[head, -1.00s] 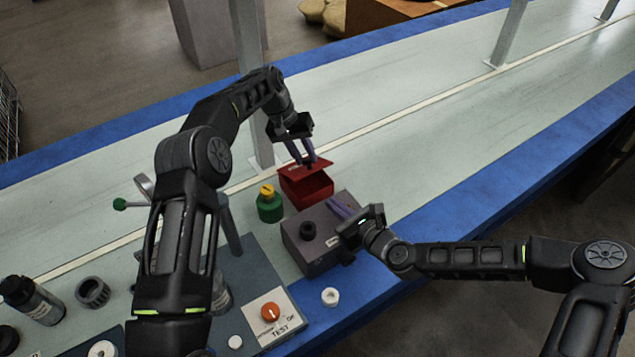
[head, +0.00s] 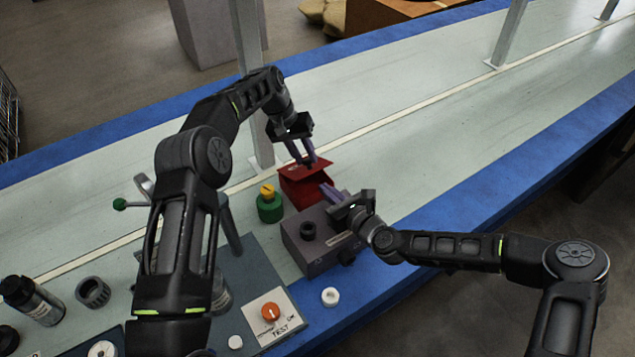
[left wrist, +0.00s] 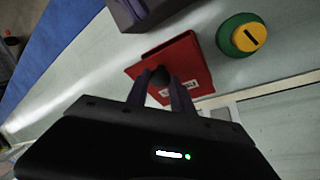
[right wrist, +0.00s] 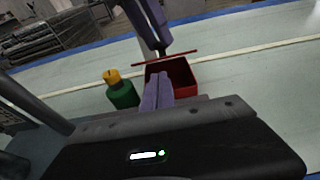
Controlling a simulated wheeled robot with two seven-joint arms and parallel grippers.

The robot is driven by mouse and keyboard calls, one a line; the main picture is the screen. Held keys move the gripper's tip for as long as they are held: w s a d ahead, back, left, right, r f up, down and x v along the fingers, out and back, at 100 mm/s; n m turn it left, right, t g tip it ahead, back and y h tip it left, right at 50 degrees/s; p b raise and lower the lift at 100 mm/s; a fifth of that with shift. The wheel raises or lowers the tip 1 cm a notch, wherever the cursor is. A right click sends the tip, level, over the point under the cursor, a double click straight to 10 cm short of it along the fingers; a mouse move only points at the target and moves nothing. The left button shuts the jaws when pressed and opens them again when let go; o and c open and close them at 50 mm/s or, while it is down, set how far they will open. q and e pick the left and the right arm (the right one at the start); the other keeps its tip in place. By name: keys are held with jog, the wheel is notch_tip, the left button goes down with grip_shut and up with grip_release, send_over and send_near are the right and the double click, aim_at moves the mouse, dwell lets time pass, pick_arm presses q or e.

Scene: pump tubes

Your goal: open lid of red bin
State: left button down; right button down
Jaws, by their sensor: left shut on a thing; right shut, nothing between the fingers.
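The red bin (head: 308,194) stands on the table behind the grey box, and its red lid (head: 305,169) is tilted up, with a gap between lid and bin. In the right wrist view the open inside of the bin (right wrist: 180,72) shows under the raised lid (right wrist: 165,58). My left gripper (head: 303,160) is shut on the lid's dark knob, which also shows in the left wrist view (left wrist: 159,76). My right gripper (head: 325,190) is shut and empty, close to the bin's near right side; its fingers (right wrist: 160,82) overlap the bin's front in the right wrist view.
A grey box (head: 318,240) with a black knob is just in front of the bin. A green pot with a yellow top (head: 269,205) stands left of it. A white ring (head: 330,296) and a test panel (head: 270,318) lie nearer. The belt beyond is clear.

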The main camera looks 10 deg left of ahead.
jog(key=x, duration=0.5)
jog(key=shift+a, duration=0.1)
pick_arm(q)
jog(key=shift+f, duration=0.1)
jog(key=c, duration=1.1)
grip_release()
jog(key=shift+s+d, duration=0.1)
pick_arm(e)
jog(key=shift+w+a+r, duration=0.15)
jog(key=shift+r, duration=0.3)
jog(key=shift+w+a+r, duration=0.2)
jog(key=shift+r, duration=0.3)
pick_arm(q)
jog(key=shift+d, duration=0.15)
